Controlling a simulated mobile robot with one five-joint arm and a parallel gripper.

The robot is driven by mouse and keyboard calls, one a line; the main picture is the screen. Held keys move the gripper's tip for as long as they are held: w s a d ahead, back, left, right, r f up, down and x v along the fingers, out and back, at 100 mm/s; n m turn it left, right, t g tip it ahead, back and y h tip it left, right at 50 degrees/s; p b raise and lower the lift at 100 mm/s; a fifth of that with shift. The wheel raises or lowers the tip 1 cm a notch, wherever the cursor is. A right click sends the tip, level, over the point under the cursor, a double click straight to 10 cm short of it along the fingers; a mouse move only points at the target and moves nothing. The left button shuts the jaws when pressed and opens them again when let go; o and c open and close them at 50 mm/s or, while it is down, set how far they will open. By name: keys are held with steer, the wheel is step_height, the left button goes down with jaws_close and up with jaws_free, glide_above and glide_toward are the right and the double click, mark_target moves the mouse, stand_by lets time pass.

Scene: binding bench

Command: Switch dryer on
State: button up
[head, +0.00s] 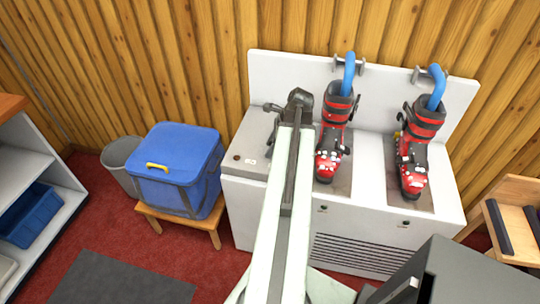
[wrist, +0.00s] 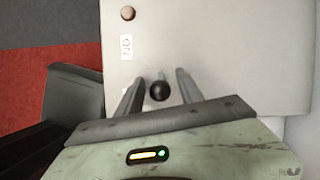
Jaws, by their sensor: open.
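The dryer (head: 243,207) is a white cabinet with a tall back panel against the wooden wall. Its pale top also fills much of the wrist view (wrist: 225,50). A round black knob (wrist: 159,91) stands on that top. My gripper (wrist: 160,77) is open, with one finger on each side of the knob; I cannot tell whether either touches it. A small label reading "ON" (wrist: 126,47) lies left of the fingers, and a second label is mostly hidden by the left finger. A round reddish-brown spot (wrist: 127,13) is near the label. In the head view my arm hides the knob.
Two red and black ski boots (head: 331,160) (head: 411,170) stand on the dryer beside blue hoses. A blue box (head: 180,160) on a wooden stool and a grey bin (head: 121,160) stand to the left. A wooden rack (head: 515,215) is at the right. Red carpet shows at front left.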

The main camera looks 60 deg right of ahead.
steer(key=shift+w+f, duration=0.15)
steer(key=shift+f, duration=0.3)
steer(key=shift+r, duration=0.15)
jaws_close()
stand_by(0.8)
